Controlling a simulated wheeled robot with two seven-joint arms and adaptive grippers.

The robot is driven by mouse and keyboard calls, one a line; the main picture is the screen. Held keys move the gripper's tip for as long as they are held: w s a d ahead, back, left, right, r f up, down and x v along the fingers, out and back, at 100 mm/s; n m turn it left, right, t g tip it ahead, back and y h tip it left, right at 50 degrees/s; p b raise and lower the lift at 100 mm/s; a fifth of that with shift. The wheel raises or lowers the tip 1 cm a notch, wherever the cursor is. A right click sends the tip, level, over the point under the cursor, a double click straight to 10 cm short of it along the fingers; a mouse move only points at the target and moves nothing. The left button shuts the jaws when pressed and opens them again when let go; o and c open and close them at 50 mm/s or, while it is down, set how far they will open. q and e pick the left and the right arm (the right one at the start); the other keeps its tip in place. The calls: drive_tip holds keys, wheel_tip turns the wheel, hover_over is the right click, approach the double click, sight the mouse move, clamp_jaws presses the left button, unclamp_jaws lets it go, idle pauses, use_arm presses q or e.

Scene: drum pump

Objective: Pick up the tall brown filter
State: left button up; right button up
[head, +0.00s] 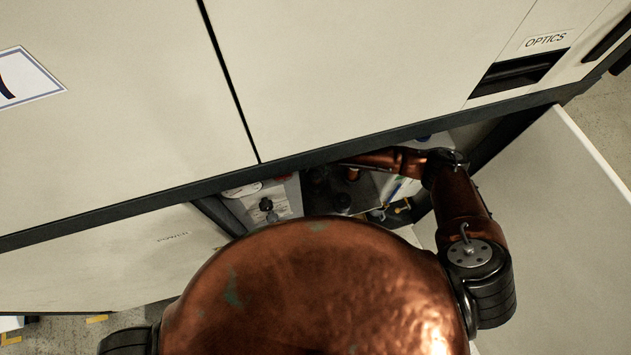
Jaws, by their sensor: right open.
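My right arm reaches from the right into the space under the cabinet top, its copper forearm pointing left. My right gripper (346,161) is at the end of this arm, mostly covered by the dark cabinet edge; it is open. A small brown cylindrical thing (352,174) shows just below it, among dark parts; I cannot tell whether it is the tall brown filter or whether the gripper touches it. My left gripper is not in view.
The pale cabinet top (350,70) with its dark front edge overhangs the opening. An open door panel (560,190) stands at the right. A grey box with a black knob (266,205) and a white round thing (242,190) sit left of the dark parts. The opening is narrow and crowded.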

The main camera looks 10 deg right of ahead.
sight(315, 174)
drive_tip(key=f, duration=0.2)
drive_tip(key=f+b, duration=0.1)
drive_tip(key=f, duration=0.2)
drive_tip(key=shift+s+f, duration=0.25)
drive_tip(key=shift+f, duration=0.05)
drive_tip(key=shift+r, duration=0.1)
clamp_jaws()
